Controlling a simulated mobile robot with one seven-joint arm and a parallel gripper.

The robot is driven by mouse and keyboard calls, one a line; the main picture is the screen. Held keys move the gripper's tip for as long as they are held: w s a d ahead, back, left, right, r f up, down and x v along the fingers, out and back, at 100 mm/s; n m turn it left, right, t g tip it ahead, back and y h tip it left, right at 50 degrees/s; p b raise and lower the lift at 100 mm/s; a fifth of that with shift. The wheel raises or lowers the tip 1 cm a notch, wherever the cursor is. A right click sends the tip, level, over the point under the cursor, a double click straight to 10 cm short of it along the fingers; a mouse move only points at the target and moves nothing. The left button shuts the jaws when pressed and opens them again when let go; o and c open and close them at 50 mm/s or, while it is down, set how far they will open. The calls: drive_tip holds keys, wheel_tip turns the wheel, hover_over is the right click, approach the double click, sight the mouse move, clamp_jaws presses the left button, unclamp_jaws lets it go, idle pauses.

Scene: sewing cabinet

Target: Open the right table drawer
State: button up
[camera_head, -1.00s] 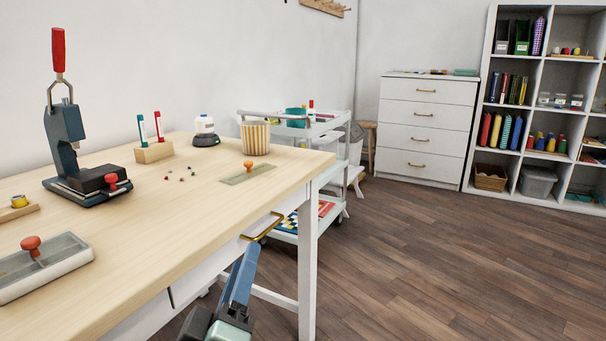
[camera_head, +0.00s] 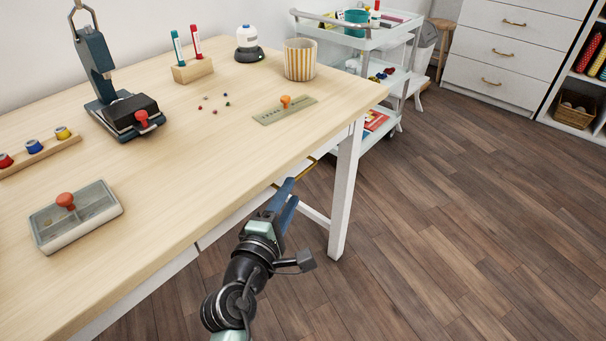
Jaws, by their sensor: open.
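The wooden-topped table (camera_head: 180,190) has a white front with the right drawer (camera_head: 232,221) under its near edge. The drawer's brass handle (camera_head: 312,163) shows only in part, just beyond my fingertips. My gripper (camera_head: 287,188) has blue fingers and points at the handle from below. It is open, with nothing seen between the fingers. The fingers hide part of the handle, and I cannot tell whether they touch it or sit around it. The drawer front looks flush with the table, though the steep view hides most of it.
A white table leg (camera_head: 345,190) stands right of my gripper. A grey tray (camera_head: 76,215), a press (camera_head: 120,105), a striped cup (camera_head: 300,60) and a small plate (camera_head: 285,108) with an orange knob sit on the table. A cart (camera_head: 385,75) stands behind. The wooden floor (camera_head: 450,230) at right is clear.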

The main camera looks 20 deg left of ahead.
sight(302, 173)
drive_tip(key=w, duration=0.2)
drive_tip(key=w+b, duration=0.1)
drive_tip(key=w, duration=0.2)
drive_tip(key=w+b, duration=0.1)
drive_tip(key=w, duration=0.1)
drive_tip(key=shift+w+a+f, duration=0.1)
drive_tip(key=shift+w+f, duration=0.15)
drive_tip(key=shift+w, duration=0.05)
clamp_jaws()
idle(1.1)
